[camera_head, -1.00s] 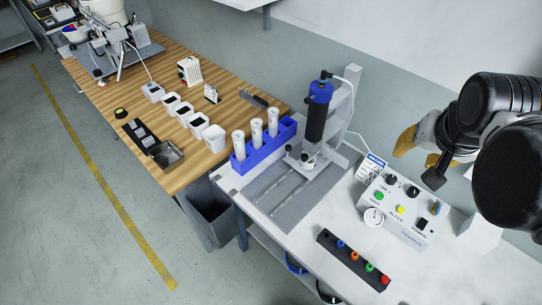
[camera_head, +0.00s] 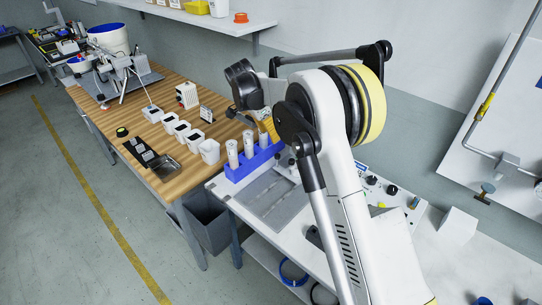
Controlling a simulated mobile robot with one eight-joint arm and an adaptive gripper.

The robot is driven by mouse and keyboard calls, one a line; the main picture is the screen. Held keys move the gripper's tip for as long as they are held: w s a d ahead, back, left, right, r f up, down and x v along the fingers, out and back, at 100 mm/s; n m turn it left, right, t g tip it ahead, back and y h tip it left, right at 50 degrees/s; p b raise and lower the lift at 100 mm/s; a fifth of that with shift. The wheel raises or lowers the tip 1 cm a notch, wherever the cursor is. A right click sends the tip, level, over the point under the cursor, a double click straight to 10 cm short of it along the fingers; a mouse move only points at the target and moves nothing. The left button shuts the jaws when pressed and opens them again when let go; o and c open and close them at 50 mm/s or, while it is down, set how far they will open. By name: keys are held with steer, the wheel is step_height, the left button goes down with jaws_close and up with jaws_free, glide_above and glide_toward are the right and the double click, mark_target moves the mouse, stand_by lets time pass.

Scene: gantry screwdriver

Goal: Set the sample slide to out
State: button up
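The screwdriver station stands on the white table. Its grey base plate (camera_head: 278,207) with two slide rails shows in the head view. The sample slide (camera_head: 286,164) is only partly visible at the back end of the rails, as far as I can tell. My arm hides most of it and the blue-black screwdriver column. My gripper (camera_head: 267,129), with orange-yellow parts, is above and to the left of the slide, close behind the blue rack in the picture. Its fingertips are small and partly hidden, so its opening is unclear.
A blue rack (camera_head: 231,176) with white cylinders stands left of the base plate. The control box (camera_head: 400,198) is partly hidden behind my arm. A white block (camera_head: 458,224) sits at right. The wooden table (camera_head: 175,187) holds several white boxes.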

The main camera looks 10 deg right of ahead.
mark_target(277, 154)
steer(key=shift+m, duration=0.4)
steer(key=b+x, duration=0.1)
steer(key=x, duration=0.3)
steer(key=b+x, duration=0.1)
steer(key=x, duration=0.3)
steer(key=a+b+x, duration=0.1)
steer(key=b+x, duration=0.1)
steer(key=x, duration=0.3)
steer(key=shift+w+f, duration=0.2)
steer(key=shift+w, duration=0.05)
steer(key=shift+r, duration=0.1)
jaws_close()
